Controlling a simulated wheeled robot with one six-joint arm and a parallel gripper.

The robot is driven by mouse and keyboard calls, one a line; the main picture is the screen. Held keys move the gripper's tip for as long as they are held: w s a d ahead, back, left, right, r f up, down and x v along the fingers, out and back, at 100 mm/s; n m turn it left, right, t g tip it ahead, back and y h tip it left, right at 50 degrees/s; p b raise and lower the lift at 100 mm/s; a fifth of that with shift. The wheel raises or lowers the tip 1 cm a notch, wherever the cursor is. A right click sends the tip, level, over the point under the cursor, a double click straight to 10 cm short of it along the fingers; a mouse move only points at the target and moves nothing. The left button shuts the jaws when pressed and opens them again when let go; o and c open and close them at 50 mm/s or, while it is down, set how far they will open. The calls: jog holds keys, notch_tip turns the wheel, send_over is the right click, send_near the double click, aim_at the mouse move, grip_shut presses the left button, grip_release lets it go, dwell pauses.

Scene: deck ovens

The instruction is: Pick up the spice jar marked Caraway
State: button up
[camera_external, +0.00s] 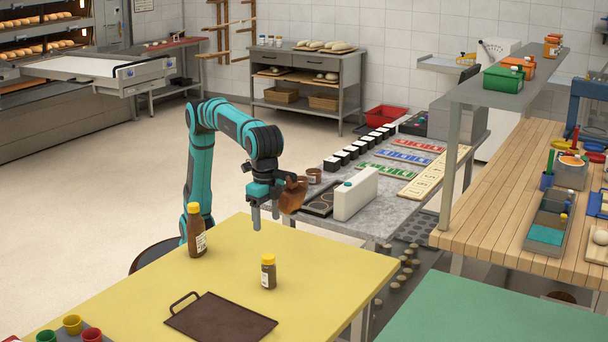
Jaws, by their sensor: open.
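A small brown spice jar (268,274) with a yellow cap and a pale label stands upright on the yellow table (345,262). A taller brown bottle (196,236) with a yellow cap and white label stands to its left and further back. The writing on both labels is too small to read, so I cannot tell which is Caraway. My gripper (265,221) is open and points down. It is above and slightly behind the small jar, apart from it, with nothing between the fingers.
A dark brown tray (220,322) with a handle lies in front of the small jar. Coloured cups (72,324) stand at the front left. A brown jug (292,195) shows just behind my gripper; its support is unclear. The table's right side is clear.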

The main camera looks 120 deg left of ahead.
send_over(269, 267)
jog(key=s+a, duration=0.2)
jog(key=f, duration=1)
jog(key=shift+w+d, duration=0.15)
jog(key=shift+w, duration=0.1)
jog(key=shift+w+d+f, duration=0.1)
jog(key=shift+f, duration=1.45)
jog(key=shift+w+d+f, duration=0.1)
jog(key=shift+f, duration=1.45)
jog(key=c, duration=1.1)
